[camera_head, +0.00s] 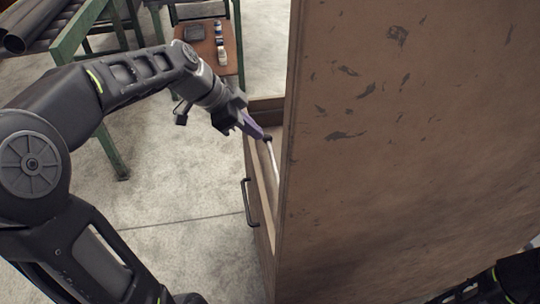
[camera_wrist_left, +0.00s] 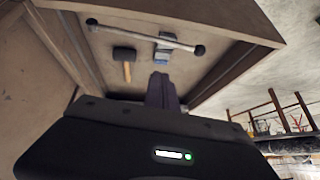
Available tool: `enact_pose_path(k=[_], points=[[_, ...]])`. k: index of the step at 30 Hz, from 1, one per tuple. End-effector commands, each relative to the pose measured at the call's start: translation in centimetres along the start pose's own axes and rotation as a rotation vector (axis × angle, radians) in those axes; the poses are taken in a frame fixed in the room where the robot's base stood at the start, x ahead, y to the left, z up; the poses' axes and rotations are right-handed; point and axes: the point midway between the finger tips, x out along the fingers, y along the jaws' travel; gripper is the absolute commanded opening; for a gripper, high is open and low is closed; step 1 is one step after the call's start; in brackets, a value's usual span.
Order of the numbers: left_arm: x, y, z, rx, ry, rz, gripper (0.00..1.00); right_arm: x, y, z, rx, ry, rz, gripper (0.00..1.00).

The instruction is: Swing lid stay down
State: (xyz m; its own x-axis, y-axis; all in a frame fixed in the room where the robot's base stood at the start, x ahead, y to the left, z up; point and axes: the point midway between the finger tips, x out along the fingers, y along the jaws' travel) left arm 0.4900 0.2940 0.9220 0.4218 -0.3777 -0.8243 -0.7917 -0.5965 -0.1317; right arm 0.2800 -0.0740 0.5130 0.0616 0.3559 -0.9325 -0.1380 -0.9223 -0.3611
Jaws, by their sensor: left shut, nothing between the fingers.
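The lid stay (camera_head: 272,158) is a thin pale rod with a dark knob at its upper end, beside the edge of the raised wooden lid (camera_head: 400,130). In the left wrist view the stay (camera_wrist_left: 145,35) crosses the open chest, with a dark knob at each end. My left gripper (camera_head: 261,134) is shut and empty, its fingertips close to the upper knob; I cannot tell whether they touch. Its fingers (camera_wrist_left: 162,88) also show in the wrist view. The lid hides most of the chest in the head view. My right gripper is not in view.
A mallet (camera_wrist_left: 126,62) and a grey-blue item (camera_wrist_left: 162,52) lie inside the chest. The chest front has a dark handle (camera_head: 248,203). A green-framed rack (camera_head: 75,35) with pipes and a small table (camera_head: 208,48) stand behind.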

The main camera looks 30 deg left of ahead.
Motion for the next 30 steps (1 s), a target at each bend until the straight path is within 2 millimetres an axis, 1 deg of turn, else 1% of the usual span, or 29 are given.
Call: enact_pose_path(k=[5,15,18,21,25,30], points=[[2.5,0.1,0.1,-0.002,-0.001,0.005,0.00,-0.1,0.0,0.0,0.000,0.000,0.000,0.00],[9.3,0.2,0.0,-0.002,0.000,0.006,0.00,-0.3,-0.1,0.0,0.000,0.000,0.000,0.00],[10.4,0.1,1.3,-0.005,-0.001,0.003,0.00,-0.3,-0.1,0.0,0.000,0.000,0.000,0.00],[11.2,0.1,2.1,-0.005,0.000,0.002,0.00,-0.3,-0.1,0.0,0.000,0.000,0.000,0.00],[11.8,0.1,2.7,-0.002,0.000,0.001,0.00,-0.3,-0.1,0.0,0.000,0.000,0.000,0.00],[11.9,0.0,2.9,-0.001,0.000,0.000,0.00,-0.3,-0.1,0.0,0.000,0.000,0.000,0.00]])
